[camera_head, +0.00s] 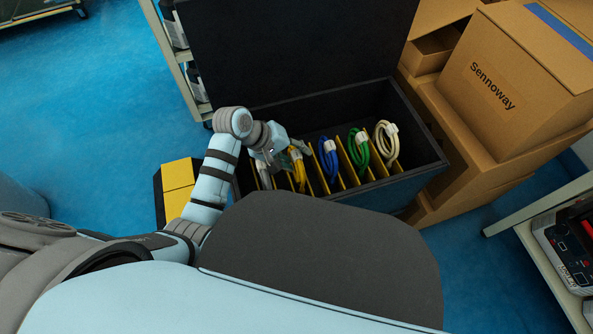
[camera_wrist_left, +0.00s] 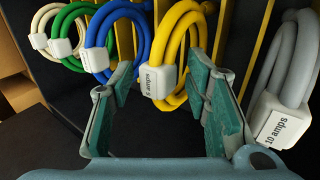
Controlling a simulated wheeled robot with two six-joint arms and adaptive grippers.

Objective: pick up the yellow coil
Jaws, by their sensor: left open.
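The yellow coil (camera_head: 299,174) hangs in a slotted black case, between the grey coil and the blue coil. In the left wrist view the yellow coil (camera_wrist_left: 174,50) carries a white tag reading "5 amps" (camera_wrist_left: 158,82). My left gripper (camera_head: 285,154) is over the case, at the top of the yellow coil. In the left wrist view its green-padded fingers (camera_wrist_left: 165,105) are apart, one on each side of the tag and lower part of the yellow coil. I cannot tell whether either finger touches it. My right gripper is not in view.
The black case (camera_head: 430,157) has its lid up and thin yellow dividers between coils. Blue (camera_head: 328,160), green (camera_head: 359,152) and cream (camera_head: 387,143) coils hang to the right. The grey coil (camera_wrist_left: 290,70), tagged "10 amps", is close to one finger. Cardboard boxes (camera_head: 510,75) stand right.

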